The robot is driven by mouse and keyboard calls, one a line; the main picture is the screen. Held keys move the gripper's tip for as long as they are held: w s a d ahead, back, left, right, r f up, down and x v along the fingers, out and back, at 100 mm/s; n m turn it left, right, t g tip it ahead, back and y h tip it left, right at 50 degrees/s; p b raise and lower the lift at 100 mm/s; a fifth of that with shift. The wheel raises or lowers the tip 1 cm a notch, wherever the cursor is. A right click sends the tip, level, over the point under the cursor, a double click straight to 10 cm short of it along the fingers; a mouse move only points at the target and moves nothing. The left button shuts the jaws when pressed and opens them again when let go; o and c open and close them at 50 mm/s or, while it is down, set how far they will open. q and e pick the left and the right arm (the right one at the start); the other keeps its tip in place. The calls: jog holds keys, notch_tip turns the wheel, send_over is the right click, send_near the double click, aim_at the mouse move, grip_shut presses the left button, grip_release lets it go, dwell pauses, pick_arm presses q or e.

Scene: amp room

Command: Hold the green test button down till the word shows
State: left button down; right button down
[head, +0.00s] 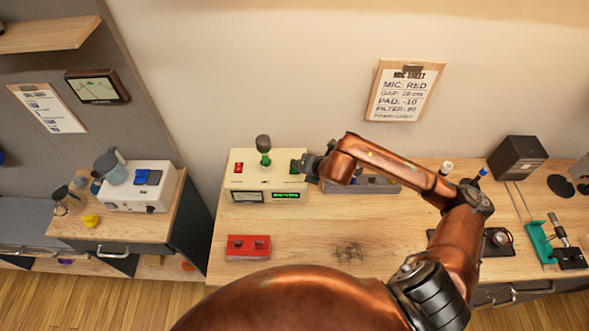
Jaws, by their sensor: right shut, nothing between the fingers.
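A cream tester box (243,184) stands at the back left of the wooden bench. On its top are a red switch (239,168), an upright green piece with a dark knob (264,146), and a dark green button (295,167) at the right. Its front has a pale meter (247,197) and a small display (286,195) lit with green characters, too small to read. My right gripper (304,166) is shut and empty, with its tips at the green button. I cannot tell whether they press it. My left gripper is out of view.
A red box (248,247) lies at the bench's front left. A grey tray (372,184) sits behind my right forearm. A dark box (517,158) and a green stand (540,243) are at the right. A "MIC SHEET" clipboard (405,91) hangs on the wall.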

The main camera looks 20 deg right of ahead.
jog(key=shift+f+b, duration=0.5)
jog(key=shift+b, duration=0.1)
dwell(0.9)
jog(key=shift+r, duration=0.15)
dwell(2.4)
jog(key=shift+r+p, duration=0.3)
jog(key=shift+r, duration=0.5)
jog(key=shift+r+p, duration=1)
jog(key=shift+r, duration=1.55)
jog(key=shift+f, duration=0.1)
